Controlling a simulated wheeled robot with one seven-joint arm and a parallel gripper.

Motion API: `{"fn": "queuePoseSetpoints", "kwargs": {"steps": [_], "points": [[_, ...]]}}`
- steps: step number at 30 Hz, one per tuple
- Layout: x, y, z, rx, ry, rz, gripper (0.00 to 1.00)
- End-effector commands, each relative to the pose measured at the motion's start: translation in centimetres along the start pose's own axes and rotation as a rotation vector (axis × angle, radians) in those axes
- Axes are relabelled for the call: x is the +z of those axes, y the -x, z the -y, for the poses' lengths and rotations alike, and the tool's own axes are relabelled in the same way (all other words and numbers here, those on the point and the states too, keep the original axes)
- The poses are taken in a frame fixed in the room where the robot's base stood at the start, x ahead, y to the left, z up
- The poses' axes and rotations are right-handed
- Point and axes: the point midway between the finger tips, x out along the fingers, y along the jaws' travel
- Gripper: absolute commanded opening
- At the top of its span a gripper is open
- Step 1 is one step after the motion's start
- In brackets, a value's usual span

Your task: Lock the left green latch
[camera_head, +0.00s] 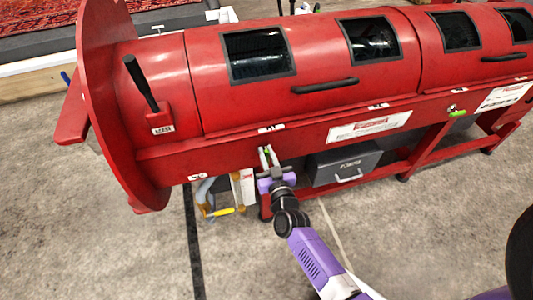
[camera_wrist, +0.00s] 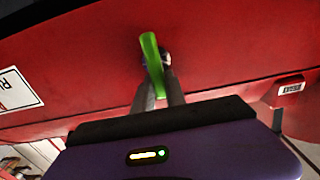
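The left green latch (camera_wrist: 153,62) shows in the wrist view as an upright, slightly tilted green handle on the red drum's lower front. Its lower end lies between the two dark fingers of my gripper (camera_wrist: 160,88). The fingers stand a narrow gap apart, one on each side of the handle; I cannot tell whether they press on it. In the head view my gripper (camera_head: 267,153) is raised to the red rail, with a bit of green between its pale fingertips. A second green latch (camera_head: 457,114) is farther right on the same rail, away from my gripper.
The red drum machine (camera_head: 200,80) has dark windows and black handles. A grey toolbox (camera_head: 343,165) sits beneath it, right of my gripper. Hoses and a yellow-handled part (camera_head: 222,211) hang left of my gripper. The concrete floor in front is clear.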

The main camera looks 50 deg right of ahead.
Motion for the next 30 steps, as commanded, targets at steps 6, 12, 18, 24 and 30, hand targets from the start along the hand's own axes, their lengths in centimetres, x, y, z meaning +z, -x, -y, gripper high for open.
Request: {"fn": "queuePoseSetpoints", "kwargs": {"steps": [6,12,18,24,30], "points": [[0.0,0.0,0.0,0.0,-0.001,0.0,0.0],[0.0,0.0,-0.1,0.0,-0.03,0.0,0.0],[0.1,0.0,-0.3,-0.002,-0.125,0.0,0.0],[0.3,0.1,-0.7,-0.002,-0.289,0.0,0.0],[0.5,0.1,-1.1,-0.001,-0.48,0.0,0.0]]}}
